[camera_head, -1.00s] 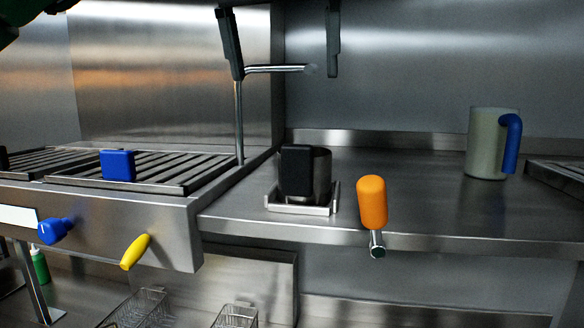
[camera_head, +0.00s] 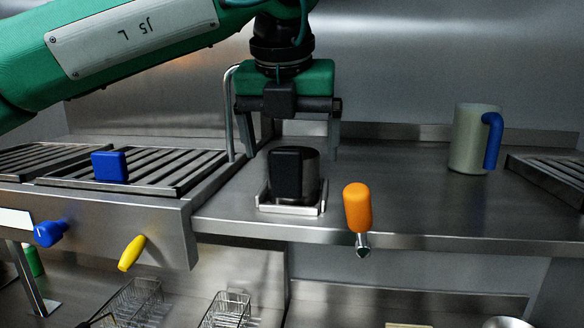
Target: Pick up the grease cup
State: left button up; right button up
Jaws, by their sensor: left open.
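A dark metal cup with a black block handle, apparently the grease cup (camera_head: 311,174), stands upright in a small square metal tray (camera_head: 290,210) on the steel counter. Its handle faces me. My left gripper (camera_head: 291,154) comes down from above with its fingers spread wide, one to each side of the cup in the picture. The fingertips are about level with the cup's rim, and nothing is between them. I cannot tell whether they are directly over the cup or a little behind it. My right gripper is not in view.
A slatted griddle (camera_head: 160,165) with a thin metal pipe (camera_head: 229,110) stands close on the left. An orange handle (camera_head: 357,207) sticks up at the counter's front edge. A pale jug with a blue handle (camera_head: 468,140) stands at right. The counter between is clear.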

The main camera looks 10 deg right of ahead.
pick_arm(q)
jog(key=p+x, duration=0.1)
jog(key=x, duration=0.2)
jog(key=shift+w+f, duration=0.15)
jog(key=shift+w, duration=0.1)
jog(key=shift+s, duration=0.15)
jog(key=shift+c, duration=1.3)
jog(key=c, duration=1)
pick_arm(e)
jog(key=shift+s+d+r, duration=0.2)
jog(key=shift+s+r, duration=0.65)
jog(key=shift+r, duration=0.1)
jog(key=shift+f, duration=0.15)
